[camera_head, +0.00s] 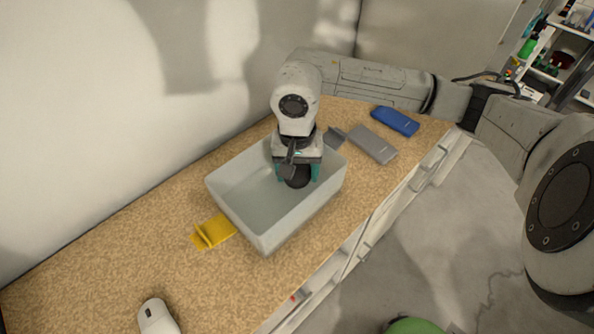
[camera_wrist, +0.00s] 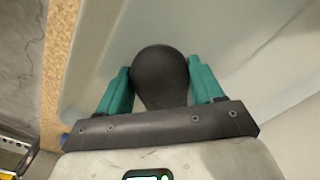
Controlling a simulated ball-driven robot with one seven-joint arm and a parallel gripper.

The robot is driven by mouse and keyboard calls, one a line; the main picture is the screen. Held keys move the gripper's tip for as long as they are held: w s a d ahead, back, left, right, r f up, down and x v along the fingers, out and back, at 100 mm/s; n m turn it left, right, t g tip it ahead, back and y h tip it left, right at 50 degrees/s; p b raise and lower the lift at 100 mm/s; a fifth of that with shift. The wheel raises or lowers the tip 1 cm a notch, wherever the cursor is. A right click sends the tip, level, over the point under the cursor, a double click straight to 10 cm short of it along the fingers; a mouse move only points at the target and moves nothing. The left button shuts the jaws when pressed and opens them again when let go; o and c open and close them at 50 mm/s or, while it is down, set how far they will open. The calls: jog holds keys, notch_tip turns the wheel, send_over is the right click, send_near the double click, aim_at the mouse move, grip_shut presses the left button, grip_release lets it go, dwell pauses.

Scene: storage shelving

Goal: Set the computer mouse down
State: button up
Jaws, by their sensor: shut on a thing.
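A black computer mouse (camera_head: 298,181) with a rounded end sits between the teal fingers of my gripper (camera_head: 296,172). My gripper is shut on it and points down inside a pale grey bin (camera_head: 243,213). In the wrist view the dark mouse (camera_wrist: 160,76) fills the space between the two fingers, with the bin's pale inside (camera_wrist: 240,35) around it. I cannot tell whether the mouse touches the bin floor. The rest of the bin floor that shows looks bare. A second, white mouse (camera_head: 156,317) lies on the counter at the lower left.
The bin stands on a speckled tan counter (camera_head: 120,262) against a pale wall. A yellow object (camera_head: 213,231) lies left of the bin. A grey box (camera_head: 373,144), a small dark grey object (camera_head: 334,137) and a blue box (camera_head: 395,121) lie right of it. Counter between yellow object and white mouse is clear.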

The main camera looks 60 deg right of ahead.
aim_at(297, 170)
jog(key=shift+f, duration=0.8)
jog(key=shift+f, duration=0.2)
jog(key=o, duration=1.1)
jog(key=shift+r, duration=0.1)
jog(key=shift+c, duration=0.2)
jog(key=shift+a+r, duration=0.1)
jog(key=shift+r, duration=0.45)
notch_tip(297, 170, up, 11)
jog(key=b, duration=0.3)
jog(key=shift+r, duration=0.1)
